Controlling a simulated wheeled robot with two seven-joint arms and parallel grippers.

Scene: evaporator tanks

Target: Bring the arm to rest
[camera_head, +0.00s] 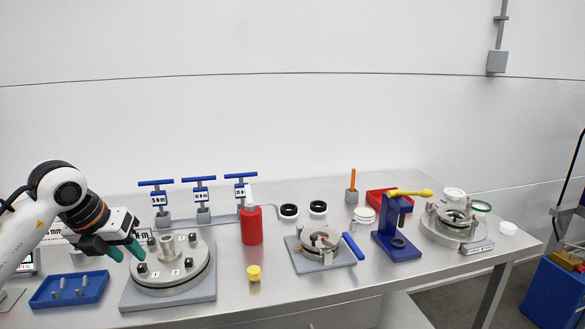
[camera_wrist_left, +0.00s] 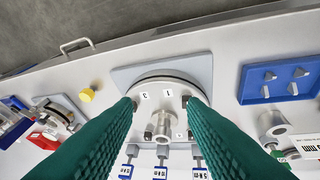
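My left arm comes in from the left in the head view. My left gripper (camera_head: 127,250) is above the left side of a round grey flange plate (camera_head: 176,276) on a square grey base. In the left wrist view its two green fingers (camera_wrist_left: 165,115) are spread apart with nothing between them. The flange plate (camera_wrist_left: 178,90), with its central metal stub (camera_wrist_left: 163,127) and numbered labels, shows beyond the gap between the fingers. I cannot tell whether the fingers touch it. My right gripper is not in view.
A blue tray (camera_head: 70,290) with metal pieces lies left of the flange. Blue-handled T-wrenches (camera_head: 202,198) stand behind it. A red bottle (camera_head: 251,226) and a yellow cap (camera_head: 254,273) are to its right. Farther right are a clamp fixture (camera_head: 320,245) and a blue press (camera_head: 397,240).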

